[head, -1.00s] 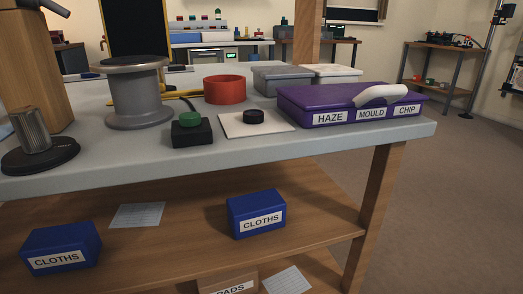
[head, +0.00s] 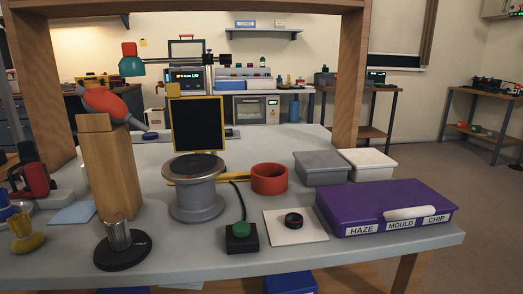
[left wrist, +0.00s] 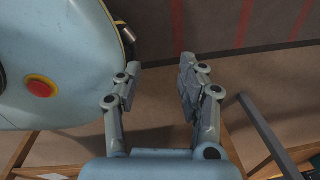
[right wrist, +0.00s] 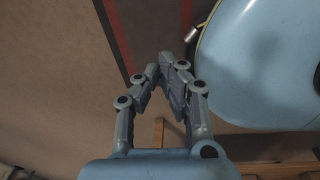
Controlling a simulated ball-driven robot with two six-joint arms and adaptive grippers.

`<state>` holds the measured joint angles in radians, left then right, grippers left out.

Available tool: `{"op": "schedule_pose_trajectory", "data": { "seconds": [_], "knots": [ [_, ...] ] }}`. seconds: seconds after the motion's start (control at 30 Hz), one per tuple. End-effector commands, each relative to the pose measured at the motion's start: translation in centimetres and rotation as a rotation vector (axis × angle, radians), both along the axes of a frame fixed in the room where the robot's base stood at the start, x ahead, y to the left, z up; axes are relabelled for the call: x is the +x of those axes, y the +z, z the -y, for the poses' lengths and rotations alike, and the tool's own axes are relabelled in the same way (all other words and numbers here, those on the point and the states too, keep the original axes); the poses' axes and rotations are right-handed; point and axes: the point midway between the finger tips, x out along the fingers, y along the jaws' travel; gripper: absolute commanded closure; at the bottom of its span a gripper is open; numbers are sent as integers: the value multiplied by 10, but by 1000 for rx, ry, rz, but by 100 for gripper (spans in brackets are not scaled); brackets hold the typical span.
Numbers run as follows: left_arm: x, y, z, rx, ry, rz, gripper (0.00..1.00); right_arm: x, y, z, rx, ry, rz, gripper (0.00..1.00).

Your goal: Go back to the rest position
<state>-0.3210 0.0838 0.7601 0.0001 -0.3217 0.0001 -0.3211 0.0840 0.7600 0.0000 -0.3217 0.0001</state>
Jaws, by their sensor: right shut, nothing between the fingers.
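My left gripper (left wrist: 157,84) shows in the left wrist view with its fingers apart and nothing between them. My right gripper (right wrist: 162,72) shows in the right wrist view with its fingertips together and nothing held. Both hang over the floor, next to my own light blue body. Neither gripper shows in the head view.
The workbench (head: 390,251) stands ahead. On it are a purple case (head: 380,203), a red ring (head: 269,179), a grey spool-shaped stand (head: 196,203), a wooden block (head: 107,175) and a black box with a green button (head: 241,236). Floor is open at right.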

Motion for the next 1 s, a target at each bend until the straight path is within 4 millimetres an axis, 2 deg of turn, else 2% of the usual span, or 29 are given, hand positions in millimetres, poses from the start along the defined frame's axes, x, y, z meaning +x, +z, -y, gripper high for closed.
{"op": "schedule_pose_trajectory", "data": {
  "seconds": [0.03,0.2,1.0],
  "knots": [
    [-8,11,1,-1,2,0,60,-8,11,-1,1,-2,0,100],
    [-25,11,1,-3,4,-4,60,-25,11,-1,3,-4,-4,100],
    [-25,11,1,-3,4,-4,60,-25,11,-1,3,-4,-4,100]
  ]
}}
